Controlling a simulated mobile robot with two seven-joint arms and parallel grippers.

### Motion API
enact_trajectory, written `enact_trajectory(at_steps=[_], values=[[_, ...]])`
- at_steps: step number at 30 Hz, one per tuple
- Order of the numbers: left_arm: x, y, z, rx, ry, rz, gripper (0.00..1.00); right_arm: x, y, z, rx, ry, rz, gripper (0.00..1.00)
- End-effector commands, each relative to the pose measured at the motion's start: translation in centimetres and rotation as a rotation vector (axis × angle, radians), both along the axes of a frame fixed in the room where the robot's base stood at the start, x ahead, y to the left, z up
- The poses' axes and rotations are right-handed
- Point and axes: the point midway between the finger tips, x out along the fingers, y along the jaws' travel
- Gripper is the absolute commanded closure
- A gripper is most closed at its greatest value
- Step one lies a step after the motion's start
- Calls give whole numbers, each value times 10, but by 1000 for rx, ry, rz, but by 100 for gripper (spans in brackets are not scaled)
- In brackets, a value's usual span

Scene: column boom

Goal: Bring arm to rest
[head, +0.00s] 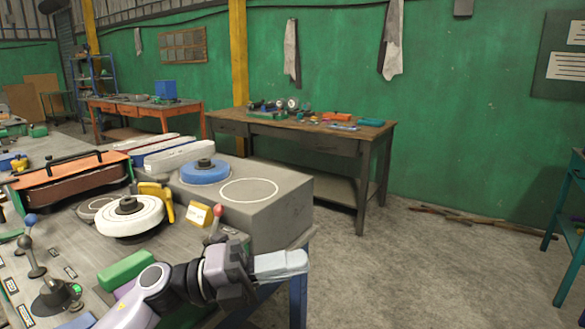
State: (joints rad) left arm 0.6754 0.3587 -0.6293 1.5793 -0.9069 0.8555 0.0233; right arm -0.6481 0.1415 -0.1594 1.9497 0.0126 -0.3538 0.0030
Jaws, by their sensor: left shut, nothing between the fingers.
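My left gripper (281,263) is at the lower middle of the head view, at the end of my arm that comes in from the lower left. Its pale fingers are together and empty, pointing right, past the front right edge of the grey bench (85,215). A lever with a red ball knob (217,210) stands just behind my left gripper, apart from it in the picture. A lever with a blue ball knob (30,220) stands at the left. A black lever (54,297) with a green light is at the lower left. My right gripper is not in view.
A white wheel (129,216) and a grey block (255,207) bearing a blue wheel (205,173) are on the bench behind my gripper. A wooden workbench (340,137) stands at the back wall. A teal stand (570,230) is at the right. The concrete floor between is open.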

Motion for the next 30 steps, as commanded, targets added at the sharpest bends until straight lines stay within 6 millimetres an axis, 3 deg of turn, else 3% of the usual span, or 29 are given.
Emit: enact_trajectory(at_steps=[8,13,17,23,27,30], values=[[11,36,-51,-361,457,247,100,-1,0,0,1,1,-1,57],[12,72,-106,-532,763,436,100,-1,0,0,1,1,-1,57],[1,103,-161,-635,1007,591,100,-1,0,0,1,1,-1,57],[-44,147,-255,-749,1391,842,100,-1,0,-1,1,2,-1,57],[-95,172,-315,-795,1647,1012,100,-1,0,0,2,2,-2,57],[-130,184,-345,-810,1793,1107,100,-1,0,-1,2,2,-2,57]])
